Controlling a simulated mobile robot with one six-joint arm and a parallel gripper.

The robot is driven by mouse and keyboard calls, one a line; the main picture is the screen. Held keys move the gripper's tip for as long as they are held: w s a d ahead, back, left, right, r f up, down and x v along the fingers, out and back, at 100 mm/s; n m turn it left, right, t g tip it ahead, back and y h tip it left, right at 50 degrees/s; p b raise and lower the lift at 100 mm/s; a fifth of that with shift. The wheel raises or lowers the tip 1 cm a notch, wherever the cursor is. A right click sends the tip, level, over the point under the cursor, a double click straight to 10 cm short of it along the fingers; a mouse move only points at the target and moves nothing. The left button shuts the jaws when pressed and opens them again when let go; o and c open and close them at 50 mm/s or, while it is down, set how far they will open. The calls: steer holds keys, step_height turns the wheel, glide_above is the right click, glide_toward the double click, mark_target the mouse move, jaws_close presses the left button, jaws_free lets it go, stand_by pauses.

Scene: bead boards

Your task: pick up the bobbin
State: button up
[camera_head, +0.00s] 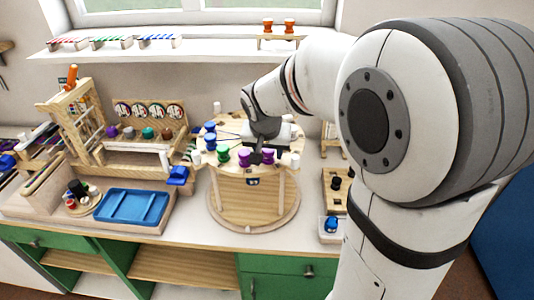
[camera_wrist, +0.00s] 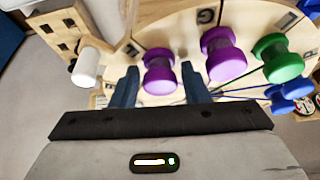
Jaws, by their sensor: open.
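Two purple bobbins stand at the near edge of the round wooden board (camera_head: 255,172). The right purple bobbin (camera_head: 268,156) appears in the wrist view (camera_wrist: 158,72) between the two fingers of my gripper (camera_wrist: 159,82). A visible gap remains on each side of it. In the head view my gripper (camera_head: 258,150) is over the near part of the board, partly hiding it. The other purple bobbin (camera_head: 244,158) stands just beside, outside the fingers, and shows in the wrist view (camera_wrist: 224,54). My gripper is open and empty.
A green bobbin (camera_head: 223,154) and blue bobbins (camera_head: 210,142) stand along the board's left edge, with threads running inward. White pegs (camera_wrist: 86,68) stand on the rim. A blue tray (camera_head: 132,206) lies to the left. A small wooden block (camera_head: 336,190) with dark knobs is to the right.

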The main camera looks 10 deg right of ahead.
steer(key=shift+c, duration=0.5)
steer(key=c, duration=0.6)
steer(key=shift+c, duration=0.2)
